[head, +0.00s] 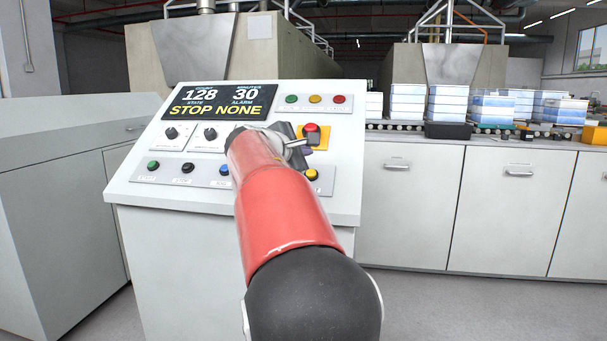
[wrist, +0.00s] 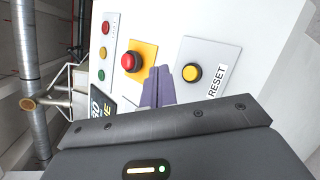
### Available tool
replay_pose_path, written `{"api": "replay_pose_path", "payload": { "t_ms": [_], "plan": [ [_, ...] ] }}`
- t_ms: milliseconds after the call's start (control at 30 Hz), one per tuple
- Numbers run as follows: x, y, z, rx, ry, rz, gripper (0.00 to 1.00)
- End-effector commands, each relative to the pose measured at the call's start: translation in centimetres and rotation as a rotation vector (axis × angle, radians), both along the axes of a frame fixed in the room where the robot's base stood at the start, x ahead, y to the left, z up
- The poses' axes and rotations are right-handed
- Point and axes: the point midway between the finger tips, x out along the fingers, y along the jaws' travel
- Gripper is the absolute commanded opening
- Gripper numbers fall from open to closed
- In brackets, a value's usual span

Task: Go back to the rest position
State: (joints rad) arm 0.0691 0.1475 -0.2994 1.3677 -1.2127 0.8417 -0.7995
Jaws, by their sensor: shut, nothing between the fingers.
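My gripper (wrist: 157,88) is shut and empty in the wrist view, its purple-grey fingers together in front of the control panel (head: 140,180). The fingertips show between the red button (wrist: 131,63) on its yellow plate and the yellow button (wrist: 192,73) labelled RESET. I cannot tell whether they touch the panel. In the head view my red arm reaches up to the panel and covers part of it. The gripper (head: 300,147) is partly hidden there, close to the red button (head: 311,130). The display (head: 218,104) reads 128, 30, STOP and NONE.
Green, orange and red lamps (head: 315,99) sit at the panel's upper right. White cabinets (head: 500,205) stand on the right under a conveyor with stacked blue-white blocks (head: 407,100). A grey cabinet (head: 50,200) stands on the left. Floor (head: 440,305) is clear at the lower right.

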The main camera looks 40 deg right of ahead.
Motion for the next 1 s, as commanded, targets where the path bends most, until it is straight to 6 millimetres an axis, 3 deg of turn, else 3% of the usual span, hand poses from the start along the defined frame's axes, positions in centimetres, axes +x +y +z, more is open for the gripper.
{"api": "replay_pose_path", "payload": {
  "t_ms": [267, 367, 433, 567, 800, 1000],
  "plan": [
    [-0.1, 0.1, -0.1, 0.006, -0.003, 0.001, 0.0],
    [-1.0, 1.0, -1.1, 0.077, -0.041, 0.008, 0.0],
    [-2.4, 2.5, -2.8, 0.189, -0.097, 0.016, 0.0],
    [-6.6, 8.1, -8.0, 0.519, -0.239, 0.017, 0.0],
    [-16.0, 20.5, -18.1, 1.098, -0.41, -0.102, 0.0],
    [-23.3, 28.5, -25.1, 1.432, -0.461, -0.281, 0.0]
  ]
}}
